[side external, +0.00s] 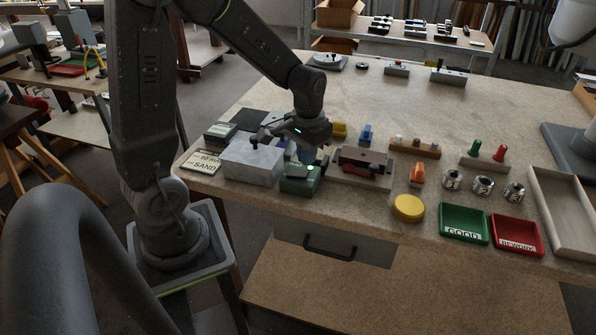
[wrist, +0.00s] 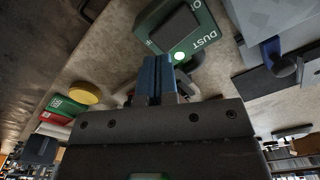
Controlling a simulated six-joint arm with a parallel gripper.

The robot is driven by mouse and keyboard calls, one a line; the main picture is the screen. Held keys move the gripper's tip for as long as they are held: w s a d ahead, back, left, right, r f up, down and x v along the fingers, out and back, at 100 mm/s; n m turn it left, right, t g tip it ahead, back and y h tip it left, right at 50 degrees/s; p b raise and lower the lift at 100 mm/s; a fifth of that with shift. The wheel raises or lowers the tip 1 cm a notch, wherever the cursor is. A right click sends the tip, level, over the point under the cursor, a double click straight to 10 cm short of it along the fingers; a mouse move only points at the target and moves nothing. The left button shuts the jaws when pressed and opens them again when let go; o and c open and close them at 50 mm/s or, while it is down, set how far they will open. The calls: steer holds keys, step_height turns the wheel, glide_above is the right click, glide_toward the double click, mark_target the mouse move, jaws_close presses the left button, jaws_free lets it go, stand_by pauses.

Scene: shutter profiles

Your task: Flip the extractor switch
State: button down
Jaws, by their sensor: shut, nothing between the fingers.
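The extractor switch is a green box (side external: 300,186) on the bench near its front edge, right of a grey metal block. In the wrist view the green box (wrist: 152,36) shows the words "DUST" and "O" and a dark rocker (wrist: 173,30). A small lamp (wrist: 180,57) on it glows pale green. My gripper (side external: 306,160) points down just behind the box in the side view. In the wrist view its blue fingers (wrist: 156,66) are together and empty, close to the lamp end of the box. I cannot tell whether they touch it.
The grey block (side external: 252,164) stands left of the box, and a brown-and-red fixture (side external: 364,162) stands right. A yellow disc (side external: 408,208), a green tray (side external: 464,224) and a red tray (side external: 517,236) lie farther right.

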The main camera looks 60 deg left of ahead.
mark_target(306, 173)
steer(key=shift+f, duration=1.85)
stand_by(0.6)
steer(key=shift+r, duration=3.5)
steer(key=shift+s+d+r, duration=0.1)
steer(key=shift+d+r, duration=0.15)
steer(key=shift+r, duration=0.1)
steer(key=s+d+r+m+t, duration=0.3)
steer(key=s+d+r+t, duration=0.2)
steer(key=s+d+r, duration=0.5)
steer(key=shift+s+t, duration=0.3)
steer(key=shift+s, duration=0.2)
